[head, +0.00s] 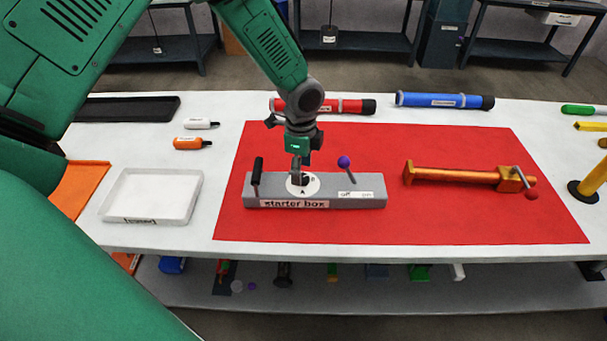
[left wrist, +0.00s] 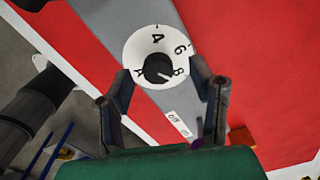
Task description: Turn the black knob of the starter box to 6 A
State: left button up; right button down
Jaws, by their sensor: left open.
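The grey starter box (head: 345,200) lies on the red mat, with a label on its front. Its white round dial (head: 311,189) carries the black knob, mostly hidden behind my left gripper (head: 299,172) in the head view. In the left wrist view the dial (left wrist: 140,47) shows 4, 6, 8 and A around the black knob (left wrist: 157,67). A pale line on the knob points close to the 8. My left gripper (left wrist: 160,80) is open above the dial, its fingers on either side of the knob; I cannot tell whether they touch it. My right gripper is out of view.
A black handle (head: 257,172) and a purple-ball lever (head: 345,164) stand up from the box on either side of the dial. An orange clamp-like tool (head: 455,175) lies to the right on the red mat (head: 440,215). A white tray (head: 190,205) stands to the left.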

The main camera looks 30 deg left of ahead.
aim_at(303, 180)
pick_arm(q)
jog(key=shift+s+a+f, duration=0.1)
jog(key=shift+a+f, duration=0.05)
jog(key=shift+f, duration=0.95)
jog(key=shift+d, duration=0.85)
jog(key=c, duration=1)
jog(key=shift+a, duration=0.6)
jog(key=shift+c, duration=0.6)
jog(key=shift+s+d+n+p, duration=0.15)
jog(key=shift+n+p, duration=0.1)
jog(key=shift+n, duration=0.35)
jog(key=shift+w+d+n+p, duration=0.1)
jog(key=shift+n+p, duration=0.1)
jog(key=shift+n, duration=1.3)
jog(key=n+p, duration=0.1)
jog(key=n, duration=0.2)
jog(key=shift+s+f+n+p, duration=0.1)
jog(key=shift+n+p, duration=0.25)
jog(key=shift+n, duration=1.85)
grip_shut()
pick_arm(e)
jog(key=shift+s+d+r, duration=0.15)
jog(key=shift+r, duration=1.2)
